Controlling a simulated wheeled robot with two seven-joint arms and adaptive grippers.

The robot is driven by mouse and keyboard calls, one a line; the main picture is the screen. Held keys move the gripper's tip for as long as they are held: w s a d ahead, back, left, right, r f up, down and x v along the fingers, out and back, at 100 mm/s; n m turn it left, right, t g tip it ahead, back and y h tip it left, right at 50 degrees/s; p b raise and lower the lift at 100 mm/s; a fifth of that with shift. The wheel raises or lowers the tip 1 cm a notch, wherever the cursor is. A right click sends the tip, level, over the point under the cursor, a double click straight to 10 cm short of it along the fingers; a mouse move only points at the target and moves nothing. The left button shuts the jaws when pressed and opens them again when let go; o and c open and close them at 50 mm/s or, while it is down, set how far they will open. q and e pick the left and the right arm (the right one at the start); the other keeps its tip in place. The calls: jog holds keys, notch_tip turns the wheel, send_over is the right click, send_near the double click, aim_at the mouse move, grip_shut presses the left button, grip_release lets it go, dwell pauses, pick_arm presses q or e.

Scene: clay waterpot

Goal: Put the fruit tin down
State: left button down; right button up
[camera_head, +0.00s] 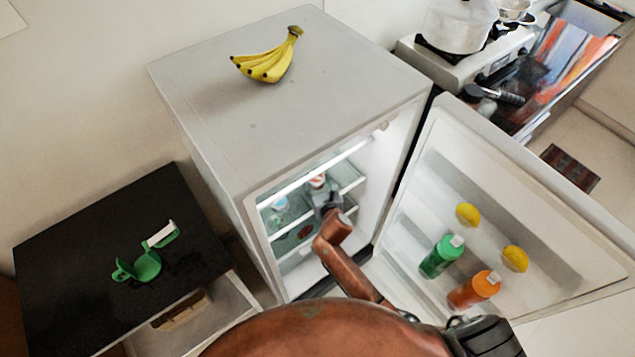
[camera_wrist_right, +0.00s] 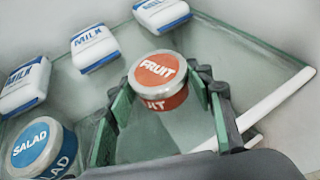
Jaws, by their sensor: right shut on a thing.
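The fruit tin (camera_wrist_right: 157,72), round with a red label and a silvery rim, is upright between the green-padded fingers of my right gripper (camera_wrist_right: 162,100). In the head view my right gripper (camera_head: 322,197) reaches into the open fridge, and the tin (camera_head: 317,181) shows small at its tips. The glass shelf (camera_wrist_right: 150,138) is below the tin; I cannot tell whether the tin touches it. My left gripper is not in view.
A white bar (camera_wrist_right: 275,102) is at right. The open fridge door (camera_head: 500,215) holds bottles and lemons. Bananas (camera_head: 265,62) lie on top.

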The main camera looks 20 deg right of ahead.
jog(key=o, duration=1.4)
jog(key=shift+f, duration=0.1)
jog(key=shift+o, duration=0.2)
jog(key=shift+s+r, duration=0.2)
jog(key=shift+r, duration=0.05)
jog(key=p+v, duration=0.3)
jog(key=v, duration=0.8)
jog(key=shift+s, duration=0.3)
